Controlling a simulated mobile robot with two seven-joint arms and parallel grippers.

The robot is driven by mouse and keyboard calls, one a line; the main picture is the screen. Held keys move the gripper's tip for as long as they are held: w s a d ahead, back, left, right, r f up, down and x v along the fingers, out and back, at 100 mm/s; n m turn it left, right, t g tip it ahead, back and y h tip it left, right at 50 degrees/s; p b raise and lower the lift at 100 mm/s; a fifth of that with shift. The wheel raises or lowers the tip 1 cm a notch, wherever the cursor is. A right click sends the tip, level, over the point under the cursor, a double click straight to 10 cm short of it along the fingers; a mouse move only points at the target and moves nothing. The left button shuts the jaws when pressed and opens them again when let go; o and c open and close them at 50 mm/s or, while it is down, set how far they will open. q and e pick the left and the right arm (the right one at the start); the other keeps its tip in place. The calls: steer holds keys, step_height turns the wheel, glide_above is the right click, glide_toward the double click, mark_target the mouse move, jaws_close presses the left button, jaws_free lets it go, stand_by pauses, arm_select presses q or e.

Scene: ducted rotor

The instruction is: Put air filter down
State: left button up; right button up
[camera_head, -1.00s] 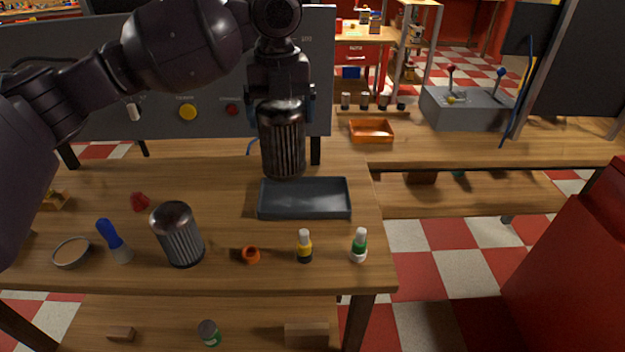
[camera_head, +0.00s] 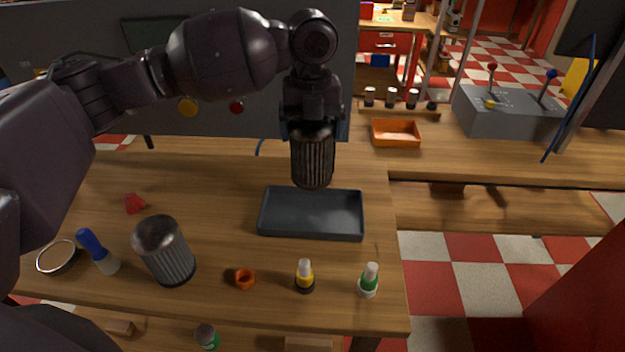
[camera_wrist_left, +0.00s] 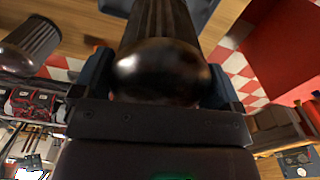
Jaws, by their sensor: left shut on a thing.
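The air filter (camera_head: 313,163), a dark ribbed cylinder, hangs upright from my left gripper (camera_head: 313,125) in the head view. The gripper is shut on its top end. The filter's lower end overlaps the back edge of the dark grey tray (camera_head: 312,237) in the picture; I cannot tell whether they touch. In the left wrist view the filter's rounded metal end (camera_wrist_left: 160,72) sits between the two fingers. A second, silver ribbed cylinder (camera_head: 165,252) stands on the table at the left. My right gripper is not in view.
An orange bin (camera_head: 396,133) and a lever box (camera_head: 510,110) stand behind.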

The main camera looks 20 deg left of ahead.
arm_select(q)
step_height(320, 180, down, 5)
steer(key=shift+f, duration=0.15)
steer(key=shift+w+f+b, duration=0.1)
steer(key=shift+f+b, duration=0.2)
steer(key=shift+f, duration=0.45)
step_height(320, 180, down, 5)
steer(key=shift+f+b, duration=0.2)
steer(key=shift+b, duration=0.1)
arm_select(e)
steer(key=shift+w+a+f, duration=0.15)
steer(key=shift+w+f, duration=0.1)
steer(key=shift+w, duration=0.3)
arm_select(q)
steer(key=o, duration=0.6)
steer(key=shift+f, duration=0.1)
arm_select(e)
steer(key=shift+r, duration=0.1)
